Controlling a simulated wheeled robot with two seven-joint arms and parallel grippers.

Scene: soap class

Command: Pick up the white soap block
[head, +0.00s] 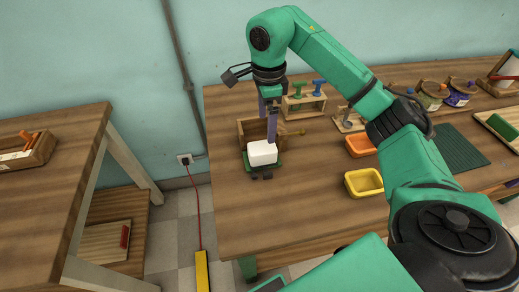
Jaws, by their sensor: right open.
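The white soap block (262,152) sits on a small dark green tray (248,168) near the left end of the wooden table. My right gripper (269,137) hangs down from above over the soap block, its purple-grey fingers at the block's far upper side. It is open. I cannot tell from this view whether the fingers touch the block. My left gripper is not in view.
A wooden box (249,131) stands just behind the soap. An orange tray (360,146) and a yellow tray (364,182) lie to the right. Stamps on a wooden rack (304,103) and jars (432,94) stand farther back. Another wooden table (55,195) is at left.

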